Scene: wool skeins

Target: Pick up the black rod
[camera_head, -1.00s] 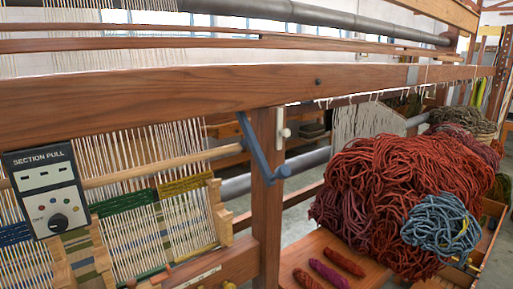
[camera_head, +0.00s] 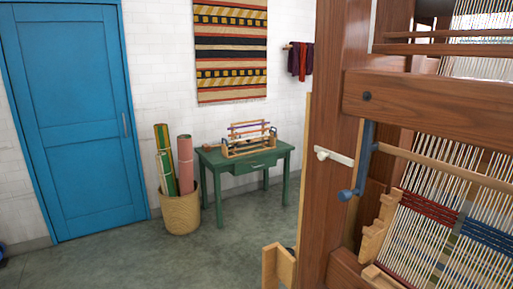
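I cannot make out a black rod in this view. Neither of my grippers is in view. A large wooden loom (camera_head: 339,113) stands close on the right. A blue crank handle (camera_head: 364,160) is fixed to its side post, and pale warp threads and a woven band (camera_head: 430,206) show behind it.
A green table (camera_head: 240,172) with a small wooden loom (camera_head: 250,141) stands against the white wall. A woven basket (camera_head: 180,211) holds several rolled textiles beside it. A blue door (camera_head: 77,110) is at the left. The grey floor (camera_head: 150,262) in front is clear.

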